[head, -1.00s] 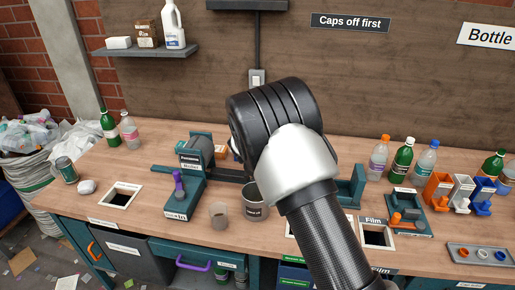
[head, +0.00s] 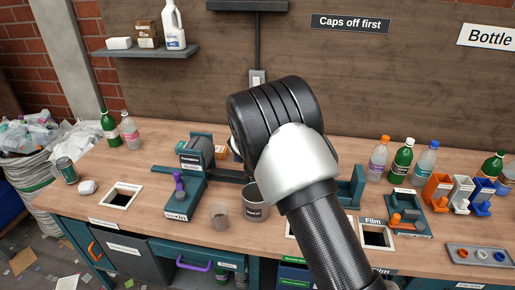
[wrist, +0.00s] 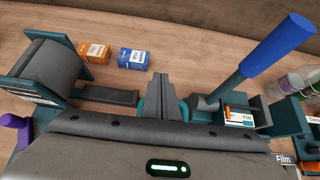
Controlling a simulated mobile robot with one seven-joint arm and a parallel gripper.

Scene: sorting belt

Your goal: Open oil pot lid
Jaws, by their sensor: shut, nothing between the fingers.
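A dark grey pot (head: 255,208) with a label stands on the bench just left of my arm in the head view. Its label is too small to read, so I cannot tell if it is the oil pot. No lid stands out clearly on it. A smaller brownish cup (head: 219,216) stands left of it. My gripper (wrist: 161,80) shows in the wrist view with its fingers together and nothing between them. Teal rounded parts show on both sides of the fingers; whether they touch is unclear. In the head view my arm hides the gripper.
A roller machine (wrist: 50,75) stands left in the wrist view. A press with a blue lever (wrist: 275,50) stands right. An orange box (wrist: 94,51) and a blue box (wrist: 133,58) lie behind. Bottles (head: 403,158) stand at the bench's right.

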